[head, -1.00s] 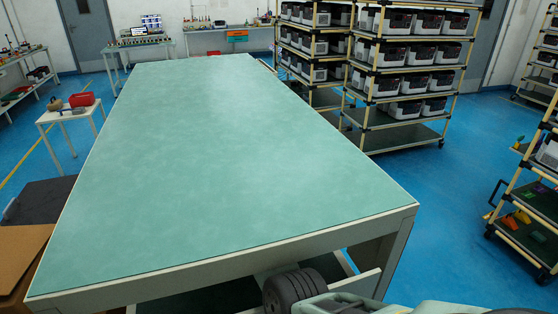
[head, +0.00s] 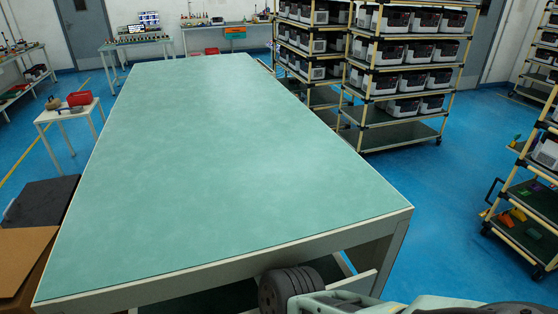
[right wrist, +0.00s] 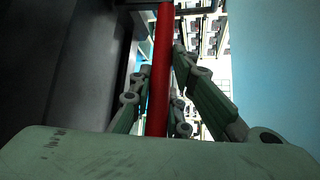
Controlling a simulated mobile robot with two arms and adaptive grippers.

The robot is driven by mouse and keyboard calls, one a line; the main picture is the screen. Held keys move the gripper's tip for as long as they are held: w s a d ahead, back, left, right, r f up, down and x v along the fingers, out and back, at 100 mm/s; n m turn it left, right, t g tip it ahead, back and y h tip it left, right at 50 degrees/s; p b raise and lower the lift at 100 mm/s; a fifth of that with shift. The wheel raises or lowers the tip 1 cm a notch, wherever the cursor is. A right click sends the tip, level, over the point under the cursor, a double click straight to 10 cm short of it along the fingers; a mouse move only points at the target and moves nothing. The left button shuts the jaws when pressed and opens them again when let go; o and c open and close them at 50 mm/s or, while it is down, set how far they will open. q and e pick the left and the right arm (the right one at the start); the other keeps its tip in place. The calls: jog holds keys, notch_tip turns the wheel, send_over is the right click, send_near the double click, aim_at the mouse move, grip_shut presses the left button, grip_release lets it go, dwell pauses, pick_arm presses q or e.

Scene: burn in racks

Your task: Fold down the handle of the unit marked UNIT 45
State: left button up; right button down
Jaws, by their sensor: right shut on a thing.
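My right gripper (right wrist: 160,95) has its green fingers on both sides of a red bar (right wrist: 159,70) in the right wrist view and is shut on it. The bar looks like a handle and runs upright through the picture, its lower end hidden behind the pale green gripper body. A dark flat surface (right wrist: 65,60) stands to the left of the bar; I cannot tell whether it is the unit's face. No UNIT 45 marking is readable in any view. My left gripper is not in view.
A long green-topped table (head: 220,170) fills the middle of the head view, its top bare. Racks (head: 405,68) with several white-and-dark units stand behind on the right. Another rack (head: 530,235) is at the right edge. A small white table (head: 70,115) stands left. Blue floor lies between.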

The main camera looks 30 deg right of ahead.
jog(key=c, duration=1.6)
grip_release()
jog(key=shift+c, duration=0.2)
